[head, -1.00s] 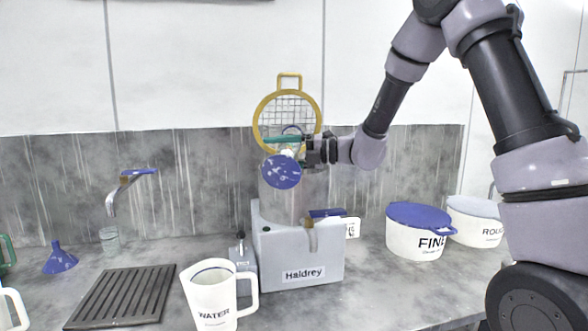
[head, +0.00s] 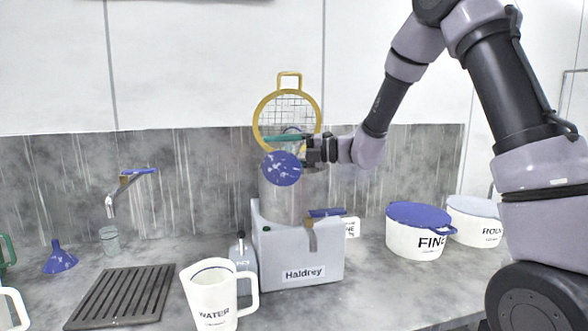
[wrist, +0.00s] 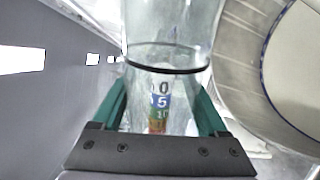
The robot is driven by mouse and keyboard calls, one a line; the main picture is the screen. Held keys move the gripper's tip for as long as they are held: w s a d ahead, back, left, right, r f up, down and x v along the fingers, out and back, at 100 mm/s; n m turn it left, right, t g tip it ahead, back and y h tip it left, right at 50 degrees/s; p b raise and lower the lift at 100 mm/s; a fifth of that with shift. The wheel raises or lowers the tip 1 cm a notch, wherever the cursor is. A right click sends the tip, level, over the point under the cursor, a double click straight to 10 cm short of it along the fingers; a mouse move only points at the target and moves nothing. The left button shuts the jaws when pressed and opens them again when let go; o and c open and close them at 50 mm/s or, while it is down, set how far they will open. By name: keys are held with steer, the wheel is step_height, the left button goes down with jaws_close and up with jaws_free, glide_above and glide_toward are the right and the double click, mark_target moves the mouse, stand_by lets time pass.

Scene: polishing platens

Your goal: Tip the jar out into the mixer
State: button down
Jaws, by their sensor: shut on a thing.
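The mixer is a pale grey box labelled Haldrey (head: 300,255) with a grey metal drum (head: 285,203) on top. The drum's blue-lined rim (wrist: 262,55) curves at the right of the wrist view. My gripper (head: 290,139) is above the drum, its green fingers shut on the clear jar (wrist: 165,60). The jar has a black band and a coloured number scale; its walls look clear. In the head view it is small and partly hidden, so its tilt and contents are hard to tell. A speckled blue disc (head: 282,169) stands before the drum's top.
A white WATER jug (head: 212,300), a small bottle (head: 242,260) and a dark slatted rack (head: 120,295) stand left of the mixer. White tubs FINE (head: 412,242) and ROUGH (head: 470,228) stand right. A yellow-rimmed sieve (head: 262,110) is behind.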

steer(key=shift+w+m, duration=0.2)
steer(key=shift+m, duration=0.1)
stand_by(0.6)
steer(key=shift+w+r+m, duration=0.1)
steer(key=shift+w+m, duration=0.2)
steer(key=shift+m, duration=1)
stand_by(1.6)
